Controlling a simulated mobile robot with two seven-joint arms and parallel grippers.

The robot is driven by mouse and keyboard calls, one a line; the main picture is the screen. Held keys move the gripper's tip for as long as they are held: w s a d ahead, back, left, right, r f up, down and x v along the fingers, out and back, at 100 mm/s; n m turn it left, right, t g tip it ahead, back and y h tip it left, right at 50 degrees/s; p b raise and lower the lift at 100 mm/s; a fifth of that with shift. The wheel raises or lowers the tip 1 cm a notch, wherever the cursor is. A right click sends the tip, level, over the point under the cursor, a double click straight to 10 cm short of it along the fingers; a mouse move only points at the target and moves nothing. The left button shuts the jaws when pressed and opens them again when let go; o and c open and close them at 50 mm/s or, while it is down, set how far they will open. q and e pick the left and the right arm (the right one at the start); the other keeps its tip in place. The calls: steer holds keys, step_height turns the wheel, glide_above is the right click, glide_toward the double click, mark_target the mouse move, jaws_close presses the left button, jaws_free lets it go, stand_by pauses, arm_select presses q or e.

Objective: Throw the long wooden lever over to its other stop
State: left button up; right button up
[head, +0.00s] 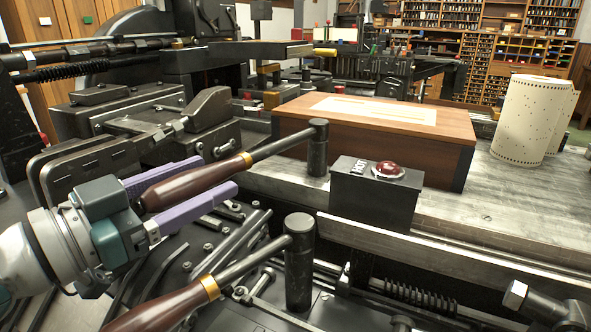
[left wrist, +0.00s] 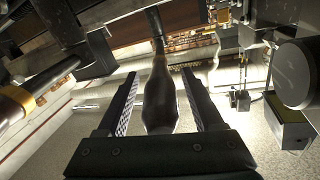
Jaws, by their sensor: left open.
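A lever with a dark wooden handle (head: 185,189), a brass collar and a steel rod runs up to a round pivot post (head: 318,148). A second, similar wooden lever (head: 160,309) lies nearer, with its own pivot post (head: 299,260). My left gripper (head: 217,174) has purple fingers and stands open at the farther lever, one finger on each side of its handle. The left wrist view shows this handle (left wrist: 160,98) between the two fingers, with gaps visible on both sides. My right gripper is in neither view.
A black box with a red button (head: 388,169) stands right of the pivot posts. A wooden case (head: 375,138) sits behind it, and a punched paper roll (head: 527,118) stands far right. Dark machine parts crowd the left. The metal bed at right is mostly bare.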

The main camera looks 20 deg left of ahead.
arm_select(q)
steer(key=shift+w+d, duration=0.1)
steer(key=shift+w, duration=0.2)
steer(key=shift+c, duration=0.3)
jaws_close()
stand_by(1.0)
